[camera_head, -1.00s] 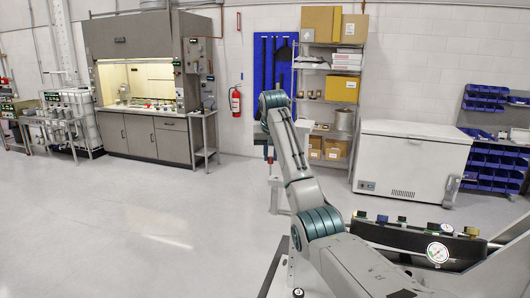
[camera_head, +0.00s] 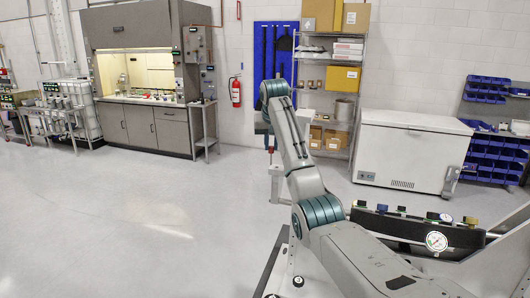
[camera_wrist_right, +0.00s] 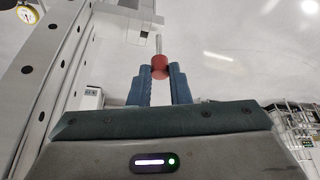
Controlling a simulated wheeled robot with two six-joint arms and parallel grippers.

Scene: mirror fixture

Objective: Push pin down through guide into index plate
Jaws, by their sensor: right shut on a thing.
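The pin, with a red round head and a thin silver shaft, shows in the right wrist view (camera_wrist_right: 159,67). My right gripper (camera_wrist_right: 159,80) is shut on the red head, with one blue-grey finger on each side. The shaft points away from the fingers toward a pale grey structure (camera_wrist_right: 138,37) at the top. I cannot tell whether this is the guide, or whether the shaft touches it. In the head view my right gripper (camera_head: 270,142) hangs small and far at the arm's end. The index plate cannot be made out. My left gripper is not in view.
A pale stand (camera_head: 279,184) is below and beside the right gripper in the head view. A shelf rack (camera_head: 338,105) and a white chest freezer (camera_head: 409,152) stand behind. A fume hood (camera_head: 135,80) is at the back left. The floor at left is clear.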

